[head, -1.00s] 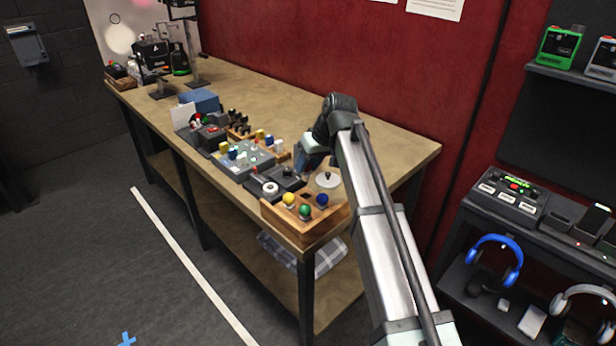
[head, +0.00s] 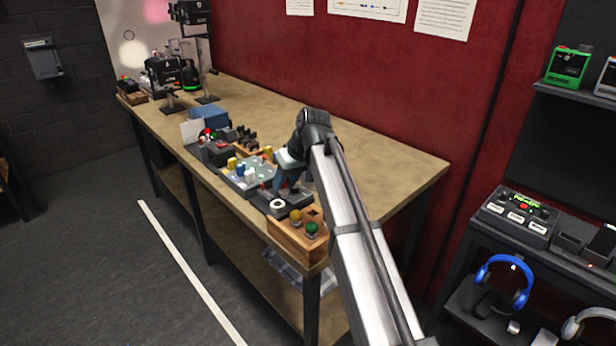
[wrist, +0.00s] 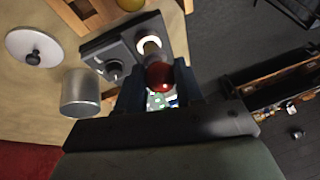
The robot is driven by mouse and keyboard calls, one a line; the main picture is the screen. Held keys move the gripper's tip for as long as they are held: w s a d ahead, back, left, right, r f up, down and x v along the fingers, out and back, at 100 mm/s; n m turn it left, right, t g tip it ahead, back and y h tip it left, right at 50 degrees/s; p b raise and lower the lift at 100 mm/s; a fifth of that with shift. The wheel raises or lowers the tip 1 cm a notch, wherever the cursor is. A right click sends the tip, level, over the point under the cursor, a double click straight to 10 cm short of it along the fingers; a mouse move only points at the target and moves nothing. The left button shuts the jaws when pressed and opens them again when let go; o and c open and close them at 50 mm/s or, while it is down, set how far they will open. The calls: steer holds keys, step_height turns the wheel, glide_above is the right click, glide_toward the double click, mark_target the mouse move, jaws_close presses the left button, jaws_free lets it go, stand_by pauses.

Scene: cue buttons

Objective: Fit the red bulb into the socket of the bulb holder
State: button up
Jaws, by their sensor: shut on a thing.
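My gripper (wrist: 160,88) is shut on the red bulb (wrist: 160,77), whose round red glass shows between the dark fingers in the wrist view. The bulb holder (wrist: 120,52) is a grey box with a dark knob and a socket with a pale ring. The bulb's brass-coloured base points at the ring and overlaps it in this view; I cannot tell whether it is inside or just above. In the head view my gripper (head: 286,182) is low over the holder (head: 272,203), whose white ring shows; the bulb is not clear there.
A wooden tray (head: 292,243) with a yellow bulb (head: 295,215) and a green bulb (head: 312,228) stands at the near bench end. A metal cup (wrist: 80,92) and a round lid (wrist: 25,58) lie beside the holder. A grey panel (head: 240,183) with coloured parts stands left.

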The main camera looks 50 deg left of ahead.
steer(key=shift+s+a+f, duration=0.1)
steer(key=shift+s+a, duration=0.15)
steer(key=shift+a, duration=0.35)
steer(key=shift+s+a+f, duration=0.1)
steer(key=shift+s+a, duration=0.1)
steer(key=shift+a, duration=0.4)
steer(key=shift+m, duration=0.5)
steer(key=shift+w+a+f, duration=0.25)
steer(key=shift+a+f, duration=0.05)
steer(key=shift+f, duration=0.3)
steer(key=shift+w+a+f, duration=0.2)
steer(key=shift+a+f, duration=0.1)
steer(key=shift+f, duration=0.3)
steer(key=shift+w+a+f, duration=0.25)
steer(key=shift+a+f, duration=0.05)
steer(key=shift+f, duration=0.3)
steer(key=shift+f, duration=1.55)
stand_by(1.1)
steer(key=o, duration=1.3)
steer(key=shift+c, duration=0.2)
